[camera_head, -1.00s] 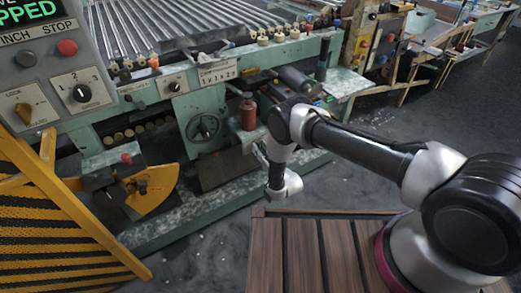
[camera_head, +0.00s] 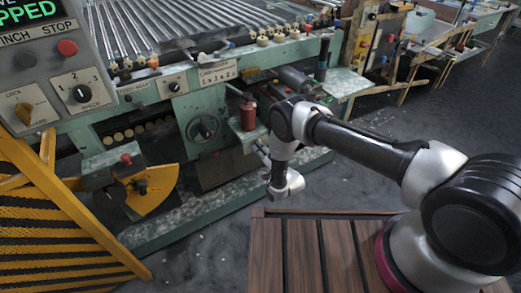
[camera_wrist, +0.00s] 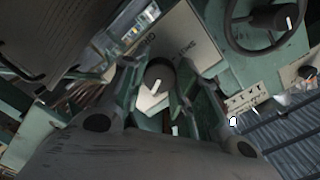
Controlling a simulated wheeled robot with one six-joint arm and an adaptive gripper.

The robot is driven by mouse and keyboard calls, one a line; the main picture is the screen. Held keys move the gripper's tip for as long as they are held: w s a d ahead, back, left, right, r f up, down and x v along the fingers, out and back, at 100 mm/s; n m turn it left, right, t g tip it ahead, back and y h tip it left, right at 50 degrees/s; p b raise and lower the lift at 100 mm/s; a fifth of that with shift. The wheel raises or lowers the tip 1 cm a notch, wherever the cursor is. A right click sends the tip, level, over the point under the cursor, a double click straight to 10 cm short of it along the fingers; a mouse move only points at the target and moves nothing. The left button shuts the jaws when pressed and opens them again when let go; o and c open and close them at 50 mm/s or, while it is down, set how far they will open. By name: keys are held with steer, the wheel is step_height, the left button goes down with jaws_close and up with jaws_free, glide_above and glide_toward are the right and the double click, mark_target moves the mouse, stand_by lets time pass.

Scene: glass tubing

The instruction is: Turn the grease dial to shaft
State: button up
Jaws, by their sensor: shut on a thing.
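The mark leans slightly to the right of straight up. My gripper (camera_wrist: 157,84) reaches up from the bottom of this view, with one finger on each side of the knob, shut on it. Printed lettering stands on the panel beside the knob, tilted and too blurred to read surely. In the head view my gripper (camera_head: 262,152) is mostly hidden by my wrist, low in front of the green machine. The dial cannot be made out there.
A handwheel (camera_wrist: 262,22) is close to the right of the dial in the wrist view. In the head view a red canister (camera_head: 248,113) stands on the machine just above my gripper. A slatted wooden platform (camera_head: 300,255) lies below my arm. A yellow striped guard (camera_head: 60,235) is at left.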

steer(key=shift+m, duration=2.2)
steer(key=o, duration=1)
steer(key=shift+o, duration=0.2)
steer(key=v, duration=1.2)
steer(key=shift+d, duration=0.15)
steer(key=shift+w, duration=0.1)
